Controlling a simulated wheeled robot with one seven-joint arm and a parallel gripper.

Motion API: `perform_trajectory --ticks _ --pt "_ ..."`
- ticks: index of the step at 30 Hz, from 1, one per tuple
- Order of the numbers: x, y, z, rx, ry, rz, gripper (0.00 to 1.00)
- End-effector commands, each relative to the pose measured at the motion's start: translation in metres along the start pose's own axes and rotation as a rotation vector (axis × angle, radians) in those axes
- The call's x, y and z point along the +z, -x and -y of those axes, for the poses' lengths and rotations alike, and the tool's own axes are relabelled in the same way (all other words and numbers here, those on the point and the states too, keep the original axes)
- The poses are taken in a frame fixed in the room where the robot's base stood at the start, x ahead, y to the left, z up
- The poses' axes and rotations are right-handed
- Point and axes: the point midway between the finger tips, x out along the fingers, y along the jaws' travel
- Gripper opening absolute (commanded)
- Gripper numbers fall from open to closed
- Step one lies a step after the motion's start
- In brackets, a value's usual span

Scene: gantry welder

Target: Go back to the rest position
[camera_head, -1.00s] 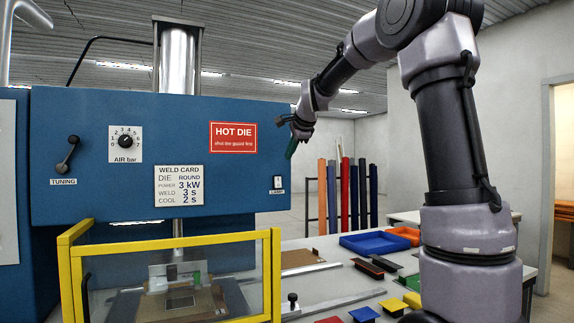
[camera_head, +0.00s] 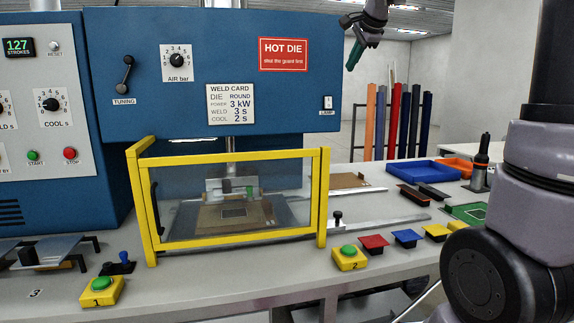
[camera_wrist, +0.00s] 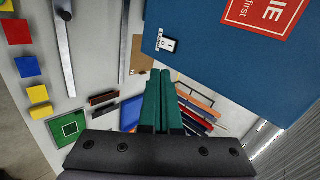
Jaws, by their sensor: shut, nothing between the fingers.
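My gripper (camera_head: 354,55) is at the top of the head view, raised in the air to the right of the blue welder's front panel (camera_head: 205,110). Its green fingers point down and slightly left. In the wrist view my gripper (camera_wrist: 160,75) shows its two green fingers side by side, closed together with nothing between them. In that view the panel with the lamp switch (camera_wrist: 167,44) and the red hot die sign (camera_wrist: 262,14) is at the upper right. Most of my arm above the gripper is out of the head frame.
A yellow-framed guard (camera_head: 232,238) stands on the bench below the panel. Yellow button boxes (camera_head: 350,259), coloured blocks (camera_head: 374,242), a blue tray (camera_head: 432,176) and an orange tray (camera_head: 478,170) are on the bench. Upright coloured rolls (camera_head: 393,120) stand behind. The air around my gripper is clear.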

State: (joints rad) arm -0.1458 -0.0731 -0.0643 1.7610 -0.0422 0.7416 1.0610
Motion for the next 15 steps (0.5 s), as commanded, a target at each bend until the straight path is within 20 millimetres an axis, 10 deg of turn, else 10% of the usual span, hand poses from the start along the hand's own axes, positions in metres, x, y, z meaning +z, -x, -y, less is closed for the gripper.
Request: perform_trajectory --ticks 6,15 --pt "0.02 0.076 -0.113 0.062 0.332 0.037 0.0" --pt "0.059 0.125 -0.266 0.126 0.756 0.114 0.0"
